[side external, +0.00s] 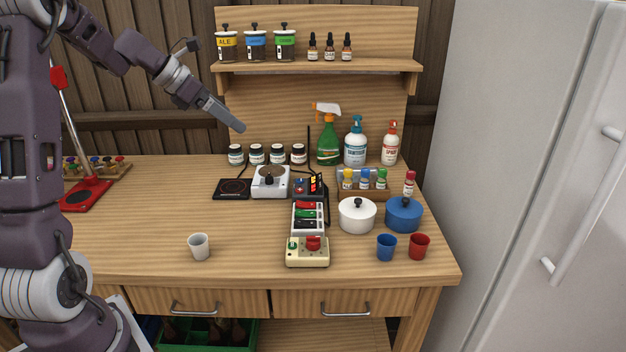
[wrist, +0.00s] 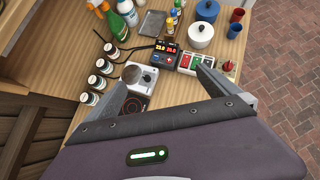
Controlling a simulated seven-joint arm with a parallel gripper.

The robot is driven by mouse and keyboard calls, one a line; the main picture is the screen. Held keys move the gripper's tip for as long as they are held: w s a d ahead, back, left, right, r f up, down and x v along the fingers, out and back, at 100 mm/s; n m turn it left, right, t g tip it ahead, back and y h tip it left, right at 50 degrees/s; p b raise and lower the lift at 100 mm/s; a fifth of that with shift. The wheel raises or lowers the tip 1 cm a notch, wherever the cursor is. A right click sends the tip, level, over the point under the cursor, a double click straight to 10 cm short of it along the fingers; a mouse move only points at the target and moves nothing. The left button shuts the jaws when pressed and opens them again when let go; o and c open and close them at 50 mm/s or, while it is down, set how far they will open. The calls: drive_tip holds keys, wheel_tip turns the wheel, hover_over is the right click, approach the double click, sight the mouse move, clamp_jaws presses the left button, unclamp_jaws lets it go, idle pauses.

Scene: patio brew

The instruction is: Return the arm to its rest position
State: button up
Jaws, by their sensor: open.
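My gripper (side external: 238,127) is raised in the air above the back left of the wooden bench (side external: 150,235), in front of the backboard. In the wrist view my gripper (wrist: 188,82) shows two fingers spread apart with nothing held between them. The bench top lies well below the fingers. My arm reaches in from the left of the side view, bent at the elbow. The gripper touches nothing that I can see.
A black hot plate (side external: 232,189), a white burner (side external: 270,182) and several small jars (side external: 256,154) stand below my gripper. A red bottle capper (side external: 85,195) is left. The bench's front left is mostly clear.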

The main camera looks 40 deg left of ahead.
drive_tip(key=s+d+r+m+g, duration=0.2)
drive_tip(key=s+d+m, duration=0.4)
drive_tip(key=d+m, duration=0.45)
drive_tip(key=s+d+r+m+g, duration=0.15)
drive_tip(key=s+d+m, duration=0.5)
drive_tip(key=d, duration=0.65)
drive_tip(key=s+d+f+m+y, duration=0.1)
drive_tip(key=s+d+f+m, duration=0.1)
drive_tip(key=s+m, duration=0.5)
drive_tip(key=s+d+f+m+y, duration=0.1)
drive_tip(key=s+d+f+m, duration=0.1)
drive_tip(key=s+m, duration=0.5)
drive_tip(key=shift+s+m+t, duration=0.35)
drive_tip(key=shift+s+m, duration=0.05)
drive_tip(key=shift+m, duration=0.6)
drive_tip(key=shift+w+d, duration=0.1)
clamp_jaws()
